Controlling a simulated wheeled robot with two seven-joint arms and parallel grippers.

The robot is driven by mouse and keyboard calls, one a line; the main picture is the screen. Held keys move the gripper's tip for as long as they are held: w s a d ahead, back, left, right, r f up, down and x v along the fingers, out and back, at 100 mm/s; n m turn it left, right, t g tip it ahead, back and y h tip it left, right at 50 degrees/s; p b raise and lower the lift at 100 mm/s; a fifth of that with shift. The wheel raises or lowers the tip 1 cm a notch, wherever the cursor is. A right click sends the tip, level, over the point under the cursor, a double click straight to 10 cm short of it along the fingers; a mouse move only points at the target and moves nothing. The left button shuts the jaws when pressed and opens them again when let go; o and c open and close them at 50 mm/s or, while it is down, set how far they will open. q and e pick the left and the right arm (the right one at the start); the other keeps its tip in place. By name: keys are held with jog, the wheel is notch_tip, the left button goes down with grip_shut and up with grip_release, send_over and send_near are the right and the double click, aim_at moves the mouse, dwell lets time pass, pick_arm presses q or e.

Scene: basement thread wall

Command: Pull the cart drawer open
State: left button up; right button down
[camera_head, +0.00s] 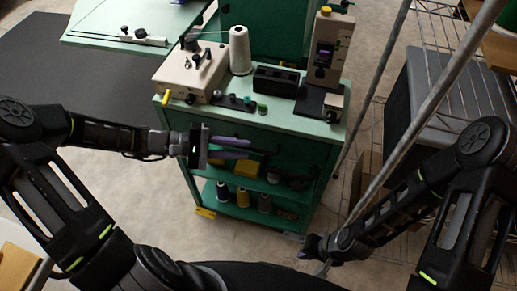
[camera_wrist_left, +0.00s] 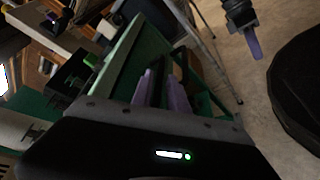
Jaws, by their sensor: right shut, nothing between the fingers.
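The green cart (camera_head: 290,122) stands in the middle of the head view, with equipment on its top and open shelving below. My left gripper (camera_head: 231,148) is at the cart's front, just below the top's edge. Its two purple fingers are apart, so it is open. In the left wrist view its fingers (camera_wrist_left: 161,92) point at the green cart, with a dark strip showing between them. I cannot tell whether that strip is the drawer's handle or a gap. The drawer front is not clearly visible. My right gripper (camera_head: 306,249) is shut and empty, low and right of the cart.
On the cart top are a beige device (camera_head: 190,72), a white thread cone (camera_head: 240,50), a black box (camera_head: 276,80) and an upright instrument (camera_head: 328,48). A metal pole (camera_head: 415,110) rises at right.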

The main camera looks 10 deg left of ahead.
aim_at(253, 150)
pick_arm(q)
jog(key=x, duration=0.5)
jog(key=shift+d+f, duration=0.1)
jog(key=shift+d, duration=0.1)
grip_shut()
dwell(1.2)
